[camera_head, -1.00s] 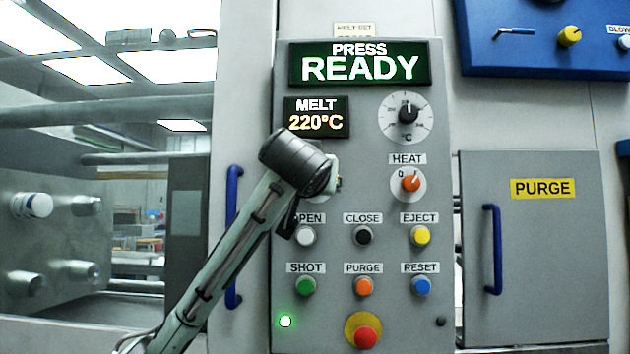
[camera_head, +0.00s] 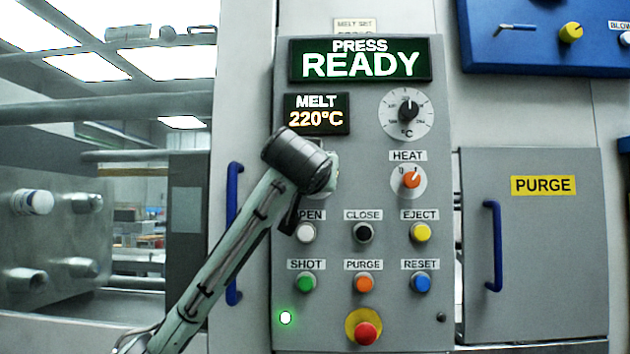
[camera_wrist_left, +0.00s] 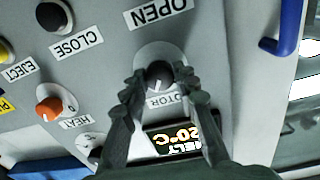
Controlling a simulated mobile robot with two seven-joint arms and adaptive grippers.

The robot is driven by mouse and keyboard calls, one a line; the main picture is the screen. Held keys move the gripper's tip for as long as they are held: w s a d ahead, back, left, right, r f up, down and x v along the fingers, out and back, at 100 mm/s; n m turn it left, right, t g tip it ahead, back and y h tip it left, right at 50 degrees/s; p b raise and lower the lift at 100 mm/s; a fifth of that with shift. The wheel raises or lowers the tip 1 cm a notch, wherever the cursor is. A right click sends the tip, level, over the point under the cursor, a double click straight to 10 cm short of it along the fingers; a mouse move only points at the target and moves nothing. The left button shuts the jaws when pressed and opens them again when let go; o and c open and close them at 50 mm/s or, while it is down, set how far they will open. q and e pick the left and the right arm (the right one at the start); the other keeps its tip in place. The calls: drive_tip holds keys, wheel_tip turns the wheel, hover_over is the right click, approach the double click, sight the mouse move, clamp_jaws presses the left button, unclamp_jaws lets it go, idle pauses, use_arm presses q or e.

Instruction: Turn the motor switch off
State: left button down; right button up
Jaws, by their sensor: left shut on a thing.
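The motor switch is a dark round knob (camera_wrist_left: 160,75) on a pale round plate, seen in the left wrist view above the partly covered MOTOR label (camera_wrist_left: 168,101). My left gripper (camera_wrist_left: 157,79) is shut on this knob, with one finger on each side of it. In the head view my left wrist covers the knob, and only a sliver of its pale plate (camera_head: 335,170) shows. The fingers also cannot be made out there. My right gripper is in neither view.
The HEAT knob (camera_head: 411,180) is to the right of my wrist. Several push buttons, including the white OPEN button (camera_head: 305,232), sit below it. The display (camera_head: 360,61) reads PRESS READY. A green lamp (camera_head: 286,318) is lit. A blue handle (camera_head: 233,235) stands left of the panel.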

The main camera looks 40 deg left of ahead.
use_arm(q)
drive_tip(key=shift+f+n+b, duration=0.1)
drive_tip(key=shift+n+b, duration=1.85)
drive_tip(key=shift+n, duration=4.95)
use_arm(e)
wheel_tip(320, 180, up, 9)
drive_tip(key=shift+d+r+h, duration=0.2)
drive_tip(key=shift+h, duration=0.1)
use_arm(q)
drive_tip(key=c, duration=1.2)
unclamp_jaws()
drive_tip(key=shift+o, duration=0.2)
drive_tip(key=shift+s, duration=0.1)
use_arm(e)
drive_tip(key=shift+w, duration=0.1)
